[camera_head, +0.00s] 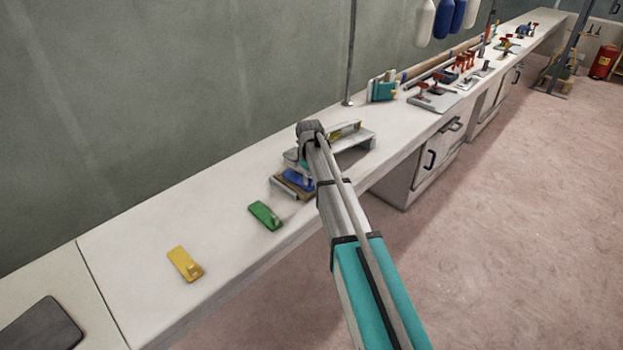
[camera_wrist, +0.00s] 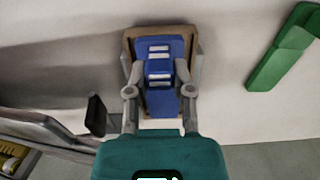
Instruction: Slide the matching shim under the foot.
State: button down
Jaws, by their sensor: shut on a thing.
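My gripper (camera_wrist: 157,72) is shut on the blue shim (camera_wrist: 160,48), with a finger on each long side. The blue shim has pale bars across its top and also shows in the head view (camera_head: 297,181), partly behind my arm. A brown wooden piece (camera_wrist: 128,40) shows around and under the blue shim; I cannot tell if they touch. The green shim (camera_head: 265,215) and the yellow shim (camera_head: 185,263) lie apart on the bench. A grey metal frame (camera_head: 357,139) stands just beyond my gripper. A dark foot-like part (camera_wrist: 96,115) shows beside it at left in the wrist view.
A yellow level (camera_head: 343,130) rests on the frame. The white bench (camera_head: 150,225) is clear around the yellow and green shims. A teal and grey block (camera_head: 382,88) and clamps (camera_head: 437,97) stand farther along. The wall (camera_head: 120,100) runs behind.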

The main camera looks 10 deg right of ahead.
jog(key=shift+c, duration=2.1)
grip_release()
jog(key=shift+r, duration=0.15)
